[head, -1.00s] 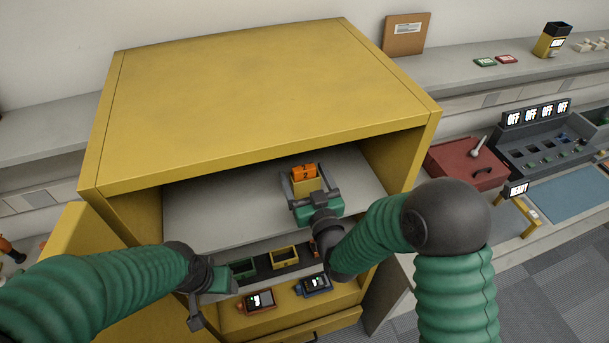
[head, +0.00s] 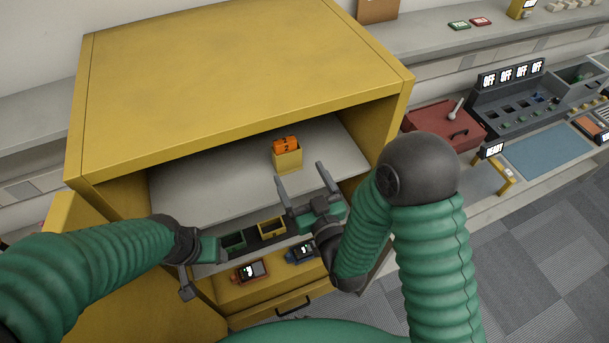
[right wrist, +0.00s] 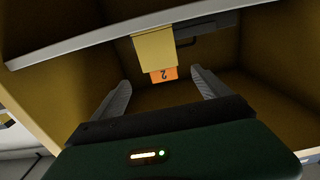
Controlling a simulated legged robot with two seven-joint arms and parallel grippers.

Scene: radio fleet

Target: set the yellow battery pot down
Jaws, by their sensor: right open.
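The yellow battery pot (head: 288,161) stands upright on the grey upper shelf (head: 215,185) inside the yellow cabinet. An orange battery (head: 285,144) sits in it; the right wrist view shows the pot (right wrist: 154,50) and the battery (right wrist: 163,74), marked 2, upside down. My right gripper (head: 303,183) is open and empty, in front of the pot and apart from it, its fingers pointing toward the shelf. My left gripper (head: 186,286) is low at the cabinet's front left; its jaws are too unclear to read.
Below the shelf, a dark rack holds a green pot (head: 233,241) and another yellow pot (head: 271,227). Two radios, one orange (head: 250,271) and one blue (head: 301,252), lie lower down. The cabinet roof (head: 235,80) and side walls enclose the shelf. The shelf is clear either side of the pot.

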